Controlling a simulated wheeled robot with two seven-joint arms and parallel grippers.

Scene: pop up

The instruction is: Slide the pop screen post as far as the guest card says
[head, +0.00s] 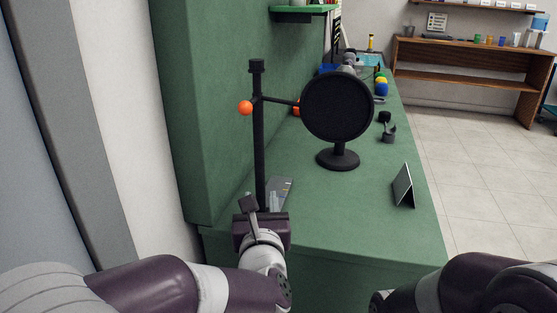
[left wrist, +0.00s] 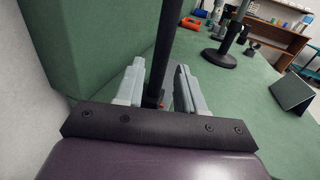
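The black upright post (head: 259,140) stands at the left of the green desk. It carries an orange knob (head: 246,108) and a side arm. The round black pop screen (head: 337,105) is at the arm's far end, above a round-based stand (head: 338,158). My left gripper (head: 263,203) is low on the post. In the left wrist view its grey fingers stand apart on either side of the post (left wrist: 168,45), with gaps showing. A small dark tent card (head: 403,186), perhaps the guest card, stands near the desk's right edge; I cannot read it. My right gripper is out of view.
A green panel (head: 195,110) rises close on the left of the post. The green desk (head: 330,215) is clear between post and card. A wooden shelf (head: 465,70) is far off.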

